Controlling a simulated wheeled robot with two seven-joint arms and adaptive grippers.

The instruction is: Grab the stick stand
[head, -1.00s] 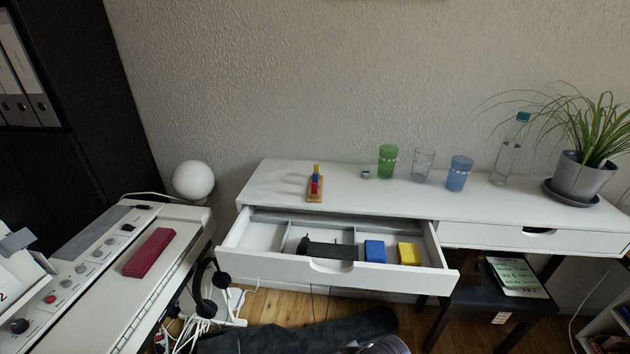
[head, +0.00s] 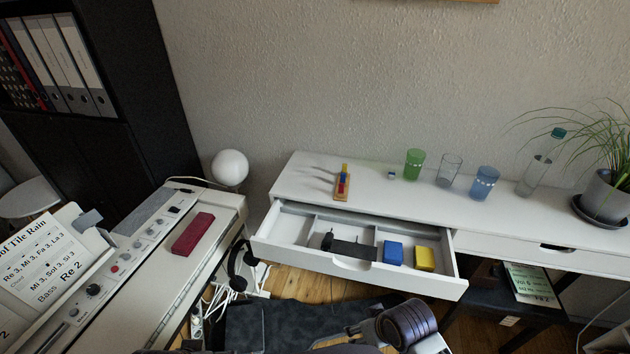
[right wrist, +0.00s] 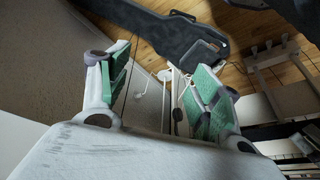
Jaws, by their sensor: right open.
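The stick stand (head: 342,183), a small wooden base with red, blue and yellow pieces on it, stands upright on the white desk (head: 300,180) left of the cups. My right gripper (head: 342,338) shows only partly at the bottom edge of the head view, well below and apart from the stand. In the right wrist view its green-padded fingers (right wrist: 158,80) are spread, with nothing held between them. The stand cannot be made out in that view. My left gripper is not in view.
An open drawer (head: 358,267) with a black item, a blue block (head: 393,253) and a yellow block (head: 424,258) juts out below the stand. A green cup (head: 414,164) and other glasses stand to the right. The piano (head: 165,262) is at the left.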

